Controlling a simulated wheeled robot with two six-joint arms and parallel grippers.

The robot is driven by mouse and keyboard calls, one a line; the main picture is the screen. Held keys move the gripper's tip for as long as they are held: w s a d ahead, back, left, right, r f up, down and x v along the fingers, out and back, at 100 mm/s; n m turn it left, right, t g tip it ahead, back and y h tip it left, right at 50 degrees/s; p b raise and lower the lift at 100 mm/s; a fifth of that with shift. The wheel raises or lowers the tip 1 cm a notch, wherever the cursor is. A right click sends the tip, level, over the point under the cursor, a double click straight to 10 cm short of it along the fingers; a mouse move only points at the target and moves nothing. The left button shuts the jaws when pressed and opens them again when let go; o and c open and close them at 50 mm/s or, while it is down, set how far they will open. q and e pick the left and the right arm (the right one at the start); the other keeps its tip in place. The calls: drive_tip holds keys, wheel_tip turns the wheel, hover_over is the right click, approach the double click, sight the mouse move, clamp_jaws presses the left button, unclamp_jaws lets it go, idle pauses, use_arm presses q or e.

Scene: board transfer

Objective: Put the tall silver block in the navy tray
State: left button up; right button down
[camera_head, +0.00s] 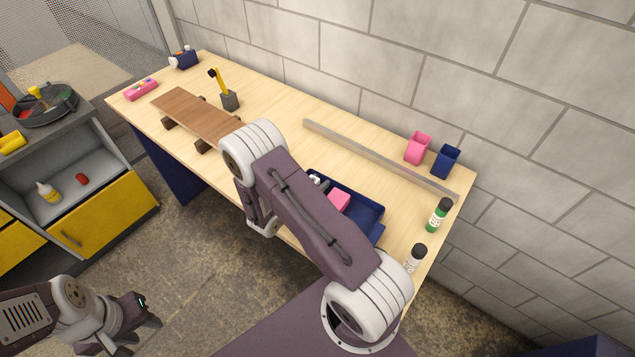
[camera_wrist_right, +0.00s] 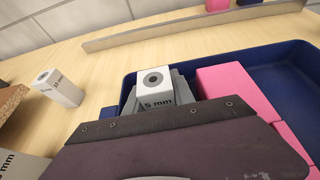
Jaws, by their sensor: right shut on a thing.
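My right gripper (camera_wrist_right: 155,95) is shut on a pale silver block (camera_wrist_right: 154,80) with a dark ring on its top and a label ending in "5 mm". In the right wrist view the block overlaps the left end of the navy tray (camera_wrist_right: 285,55); I cannot tell whether it touches the tray floor. The tray (camera_head: 368,208) is partly hidden behind my right arm in the head view. Another pale block (camera_wrist_right: 58,88) stands on the table to the left, and part of a third (camera_wrist_right: 18,166) shows at the lower left. My left gripper (camera_head: 148,312) hangs off the table, its jaw opening unclear.
Pink blocks (camera_wrist_right: 230,88) lie in the tray. A long grey strip (camera_head: 375,158) lies behind it. A brown board (camera_head: 195,112) rests on supports to the left. Pink (camera_head: 417,148) and navy (camera_head: 445,162) cups and two bottles (camera_head: 438,216) stand at the right.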

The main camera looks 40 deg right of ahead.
drive_tip(key=shift+f, duration=0.1)
drive_tip(key=c, duration=1.1)
unclamp_jaws()
drive_tip(key=shift+o, duration=0.2)
